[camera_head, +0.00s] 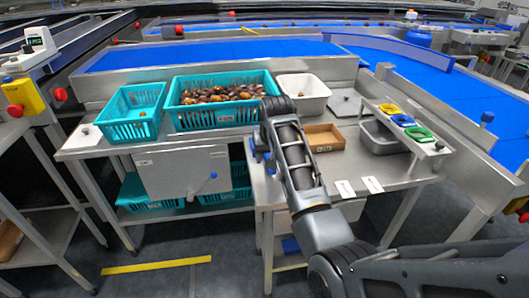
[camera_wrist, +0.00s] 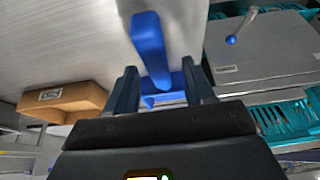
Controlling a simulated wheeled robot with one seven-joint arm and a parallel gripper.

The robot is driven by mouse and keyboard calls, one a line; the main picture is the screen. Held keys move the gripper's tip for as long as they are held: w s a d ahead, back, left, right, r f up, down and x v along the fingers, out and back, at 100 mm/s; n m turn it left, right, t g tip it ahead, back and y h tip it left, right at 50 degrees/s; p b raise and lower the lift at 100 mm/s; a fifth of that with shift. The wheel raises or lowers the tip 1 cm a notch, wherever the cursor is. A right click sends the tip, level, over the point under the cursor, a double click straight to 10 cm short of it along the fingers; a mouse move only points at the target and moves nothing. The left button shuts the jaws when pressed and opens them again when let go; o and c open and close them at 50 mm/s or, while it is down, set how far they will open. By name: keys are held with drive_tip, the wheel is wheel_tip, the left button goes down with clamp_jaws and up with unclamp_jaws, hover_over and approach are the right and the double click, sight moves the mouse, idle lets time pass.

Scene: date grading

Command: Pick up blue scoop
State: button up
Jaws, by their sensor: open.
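The blue scoop (camera_wrist: 149,45) lies on the steel table in the wrist view, its long handle pointing away from my gripper. My gripper (camera_wrist: 163,75) is open, with one finger on each side of the scoop's lower part. I cannot tell whether either finger touches it. In the head view my arm hides most of the scoop, and a small bit of blue shows at the left of my gripper (camera_head: 264,150).
A rack with coloured rings (camera_head: 440,149) is at the right. A blue-knobbed lever (camera_head: 213,175) sticks out at the front.

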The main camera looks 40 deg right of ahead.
drive_tip(key=shift+x, duration=1.25)
drive_tip(key=shift+c, duration=0.4)
clamp_jaws()
